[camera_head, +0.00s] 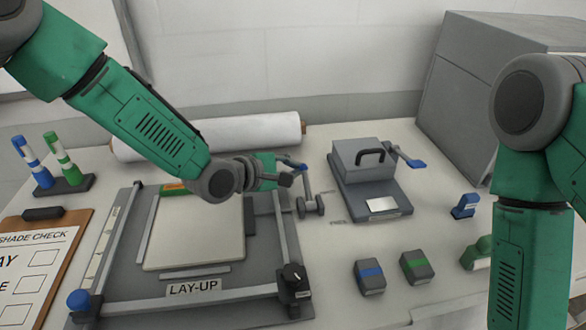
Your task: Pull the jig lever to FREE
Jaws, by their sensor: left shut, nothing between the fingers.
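A lever with a blue grip (291,163) and a thin grey arm stands at the right rear of the LAY-UP jig (208,289). Its foot is near dark round parts on the table. My left gripper (286,180) is right at the lever, close beside the blue grip. It is shut with nothing between its fingers. Whether it touches the lever is hard to tell, since the hand hides part of it. Faint lettering (338,222) on the table right of the lever is too small to read surely. My right gripper is outside the view.
A grey box with a black handle (363,150) and a blue side lever (411,161) stands right of the jig. A white roll (238,131) lies behind. Blue-banded (370,277) and green-banded (416,267) blocks sit in front. A clipboard (38,262) lies left.

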